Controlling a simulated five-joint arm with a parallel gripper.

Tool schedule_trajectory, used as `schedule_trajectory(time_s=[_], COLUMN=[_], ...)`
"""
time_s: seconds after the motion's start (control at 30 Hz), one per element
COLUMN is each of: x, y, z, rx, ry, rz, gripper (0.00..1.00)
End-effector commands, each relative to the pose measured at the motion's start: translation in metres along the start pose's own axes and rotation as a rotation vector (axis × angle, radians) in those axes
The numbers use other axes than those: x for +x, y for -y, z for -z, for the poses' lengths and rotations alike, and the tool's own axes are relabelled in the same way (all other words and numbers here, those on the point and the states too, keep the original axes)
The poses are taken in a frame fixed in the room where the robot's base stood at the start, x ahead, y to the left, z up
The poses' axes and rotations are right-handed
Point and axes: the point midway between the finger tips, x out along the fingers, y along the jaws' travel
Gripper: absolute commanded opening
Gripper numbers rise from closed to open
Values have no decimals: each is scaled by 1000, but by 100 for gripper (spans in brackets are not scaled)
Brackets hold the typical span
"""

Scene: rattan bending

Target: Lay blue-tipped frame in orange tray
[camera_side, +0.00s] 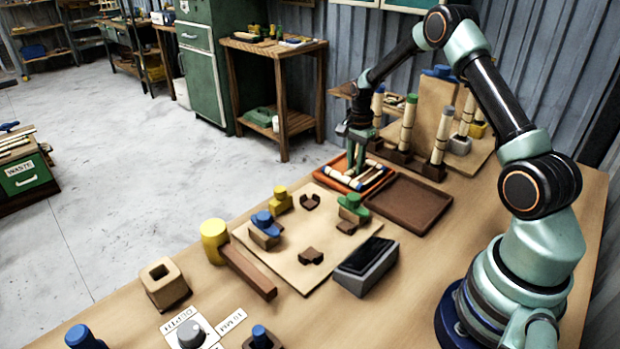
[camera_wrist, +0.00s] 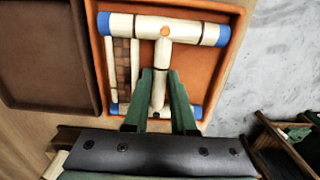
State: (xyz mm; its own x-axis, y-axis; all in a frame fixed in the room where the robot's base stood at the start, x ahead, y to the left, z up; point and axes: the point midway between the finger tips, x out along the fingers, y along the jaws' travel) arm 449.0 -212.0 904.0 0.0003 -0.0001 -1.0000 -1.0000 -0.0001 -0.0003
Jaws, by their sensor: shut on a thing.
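The blue-tipped frame (camera_wrist: 165,29) is pale wood, with a cross bar and a stem, and blue ends at its corners. In the wrist view it lies within the outline of the orange tray (camera_wrist: 203,72). My gripper (camera_wrist: 161,84) has its green fingers on either side of the stem and is shut on it. In the side view my gripper (camera_side: 356,162) points down over the orange tray (camera_side: 378,184), with the frame (camera_side: 341,178) low at the tray. Whether the frame rests on the tray floor is unclear. The fingers hide part of the stem.
Pale strips with brown slats (camera_wrist: 123,68) show beside the stem in the tray. An empty brown tray (camera_side: 410,203) stands beside the orange one. Upright coloured-tip posts (camera_side: 408,124) stand behind. A board with clamps and blocks (camera_side: 290,262) lies in front.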

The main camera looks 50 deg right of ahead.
Motion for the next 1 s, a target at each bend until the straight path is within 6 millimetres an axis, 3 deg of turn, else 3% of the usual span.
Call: schedule_trajectory(time_s=[0.57,0.6,0.67,1.0], x=[4,4,4,2], y=[0,0,0,0], z=[0,0,0,0], rx=[0,0,0,0], ry=[0,0,0,0], rz=[0,1,1,1], gripper=[0,39,59,59])
